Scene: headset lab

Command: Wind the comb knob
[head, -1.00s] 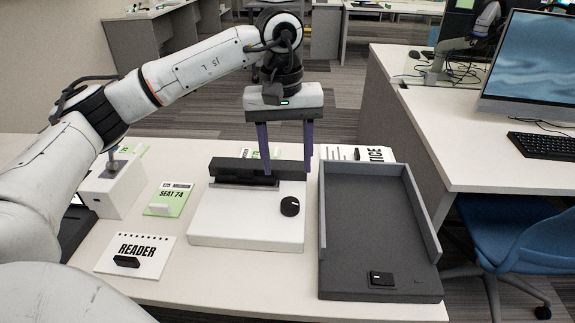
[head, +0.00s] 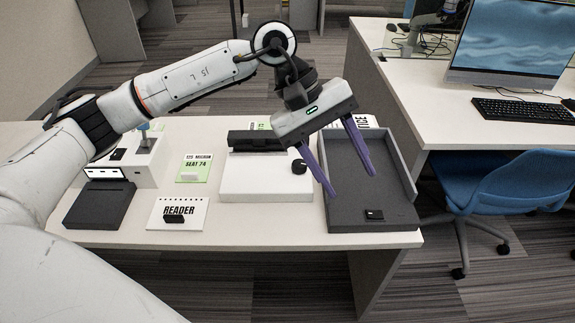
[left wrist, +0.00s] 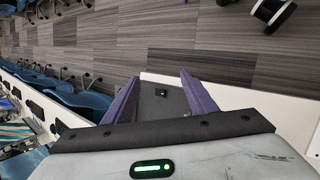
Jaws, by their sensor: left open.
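A round black knob (head: 299,166) sits on the white box (head: 262,185) near its right edge. A long black bar-like part (head: 255,140) lies along the back of that box. My left gripper (head: 350,182) is open and empty, with two purple fingers pointing down and tilted to the right. It hangs to the right of the knob, over the dark grey tray (head: 360,208), apart from the knob. In the left wrist view the open fingers (left wrist: 158,88) frame part of the tray. My right gripper is out of view.
A blue chair (head: 500,180) is at the right.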

